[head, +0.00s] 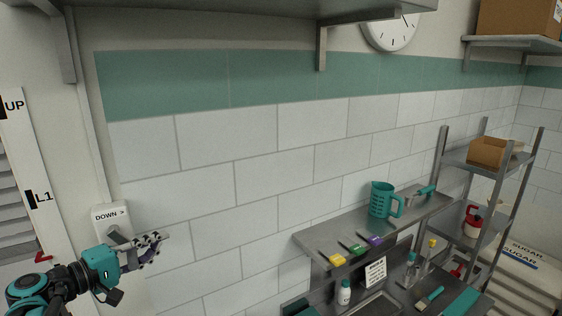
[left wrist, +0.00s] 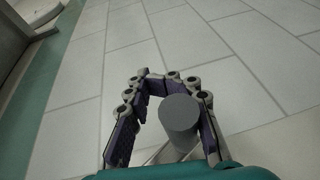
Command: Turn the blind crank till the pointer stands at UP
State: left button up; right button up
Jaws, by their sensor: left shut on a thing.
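The blind crank's housing (head: 110,216), a pale box labelled "DOWN >", is on the wall at the left in the head view. My left gripper (head: 150,246) is in front of and just below it. In the left wrist view, the gripper (left wrist: 158,115) is shut on the grey round crank handle (left wrist: 180,115), which sits between its fingers, nearer the right one. The crank arm is mostly hidden. A white scale strip (head: 25,170) bears the marks UP near its top and L1 lower down. A red pointer (head: 43,257) shows below L1, well under UP. My right gripper is not in view.
Slatted blind (head: 14,205) lies left of the strip. A metal shelf (head: 230,12) overhangs above. At right, a wall shelf (head: 330,238) holds a teal jug (head: 380,199) and coloured clips, above a crowded counter. The tiled wall beside the crank is bare.

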pick_arm(q)
jog(key=shift+o, duration=0.4)
jog(key=shift+w+a+r, duration=0.1)
jog(key=shift+w+r, duration=0.05)
jog(key=shift+r, duration=0.5)
jog(key=shift+o, duration=0.4)
jog(key=shift+r+p, duration=0.25)
jog(key=shift+p, duration=0.15)
jog(key=shift+o, duration=0.4)
jog(key=shift+w, duration=0.1)
jog(key=shift+o, duration=0.2)
